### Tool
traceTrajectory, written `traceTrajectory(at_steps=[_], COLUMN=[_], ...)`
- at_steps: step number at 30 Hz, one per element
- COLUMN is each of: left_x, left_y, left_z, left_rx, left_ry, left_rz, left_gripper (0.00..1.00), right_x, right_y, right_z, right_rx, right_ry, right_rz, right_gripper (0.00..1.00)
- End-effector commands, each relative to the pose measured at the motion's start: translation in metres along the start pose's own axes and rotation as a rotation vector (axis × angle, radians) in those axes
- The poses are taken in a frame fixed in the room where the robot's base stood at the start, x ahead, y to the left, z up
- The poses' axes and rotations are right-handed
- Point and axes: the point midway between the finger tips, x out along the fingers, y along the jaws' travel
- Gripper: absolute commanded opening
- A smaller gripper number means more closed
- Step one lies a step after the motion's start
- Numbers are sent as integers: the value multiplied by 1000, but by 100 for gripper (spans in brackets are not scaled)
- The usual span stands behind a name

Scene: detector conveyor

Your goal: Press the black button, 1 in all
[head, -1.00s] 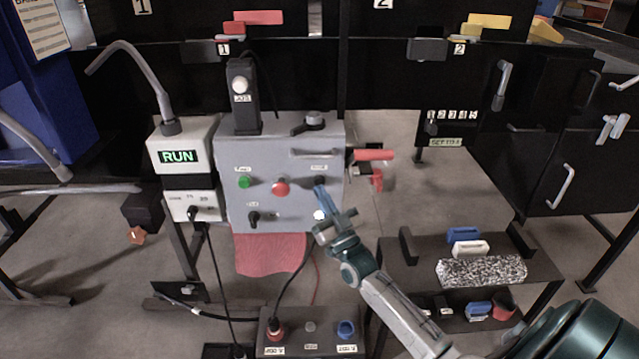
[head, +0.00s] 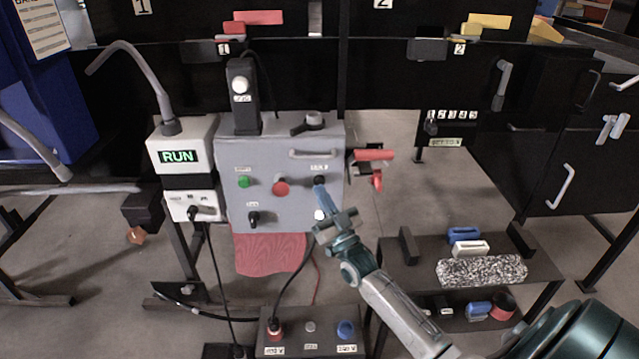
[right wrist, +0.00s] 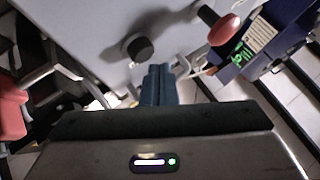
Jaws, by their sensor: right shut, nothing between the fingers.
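The black button (head: 320,180) is at the upper right of the grey panel's front (head: 266,205), under a small label too small to read. My right gripper (head: 320,190) is shut and empty, its blue fingertips just below the button in the head view. In the right wrist view the round black button (right wrist: 140,48) shows just beyond and left of the shut fingertips (right wrist: 158,70). A narrow strip of panel shows between them there; I cannot tell the exact gap in depth. My left gripper is not in view.
A red button (head: 281,188), a green button (head: 243,182) and a black knob (head: 253,217) share the panel. A grey handle (head: 313,154) runs above the black button. A red-handled clamp (head: 374,155) juts out at the right. A dark bench (head: 400,270) stands lower right.

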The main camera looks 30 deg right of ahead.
Motion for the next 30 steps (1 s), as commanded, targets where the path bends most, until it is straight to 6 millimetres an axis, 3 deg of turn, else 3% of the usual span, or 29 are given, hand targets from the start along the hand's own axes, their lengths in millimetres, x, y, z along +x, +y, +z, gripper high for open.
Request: traceTrajectory(at_steps=[30], left_x=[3], left_y=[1], left_z=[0], left_rx=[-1], left_ry=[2], left_rz=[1], left_gripper=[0], right_x=[8], right_y=[6], right_z=[6], right_rx=[-1], right_ry=[0], right_rz=[0], right_gripper=[0])
